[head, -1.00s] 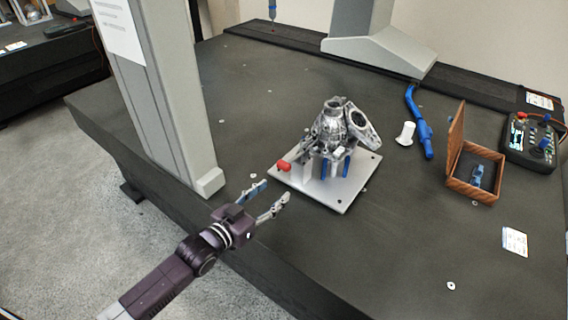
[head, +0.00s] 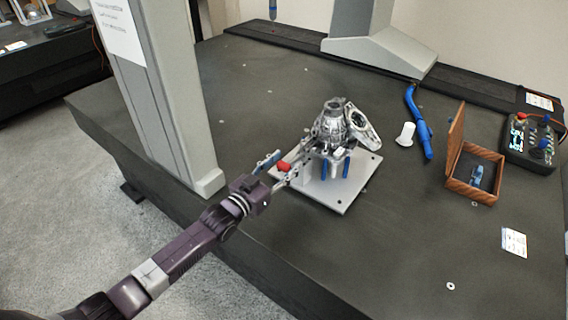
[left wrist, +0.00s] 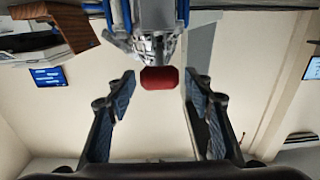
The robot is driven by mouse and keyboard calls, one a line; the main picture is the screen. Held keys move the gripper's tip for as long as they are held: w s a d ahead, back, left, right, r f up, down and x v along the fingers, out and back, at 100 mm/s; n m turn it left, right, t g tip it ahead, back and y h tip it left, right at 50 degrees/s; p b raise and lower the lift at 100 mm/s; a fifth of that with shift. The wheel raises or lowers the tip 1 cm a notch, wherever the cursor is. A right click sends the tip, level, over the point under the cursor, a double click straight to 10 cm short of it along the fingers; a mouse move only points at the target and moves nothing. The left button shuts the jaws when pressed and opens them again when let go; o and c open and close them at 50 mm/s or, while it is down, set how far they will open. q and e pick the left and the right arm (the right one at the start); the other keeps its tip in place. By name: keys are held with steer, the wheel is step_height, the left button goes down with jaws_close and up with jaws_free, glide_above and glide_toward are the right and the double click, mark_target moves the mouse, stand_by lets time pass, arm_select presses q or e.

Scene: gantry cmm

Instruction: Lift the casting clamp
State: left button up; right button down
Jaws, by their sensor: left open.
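The casting clamp shows its red handle tip (head: 284,166) at the left side of the metal fixture plate (head: 345,196). In the left wrist view the red tip (left wrist: 159,78) is between and just beyond my open fingers. The silver casting (head: 335,125) sits on blue posts on the plate. My left gripper (head: 275,171) is open around the red tip in the head view; I cannot tell whether a finger touches it. The clamp's metal lever is partly hidden behind the tip and the casting. My right gripper is not in view.
A grey gantry column (head: 165,100) stands close to the left of my left arm. A white spool (head: 405,134), a blue arm-shaped part (head: 419,122), an open wooden box (head: 486,192) and a control box (head: 531,143) lie to the right. The front right of the black table is mostly clear.

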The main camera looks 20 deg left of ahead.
arm_select(q)
steer(key=c, duration=0.9)
jaws_close()
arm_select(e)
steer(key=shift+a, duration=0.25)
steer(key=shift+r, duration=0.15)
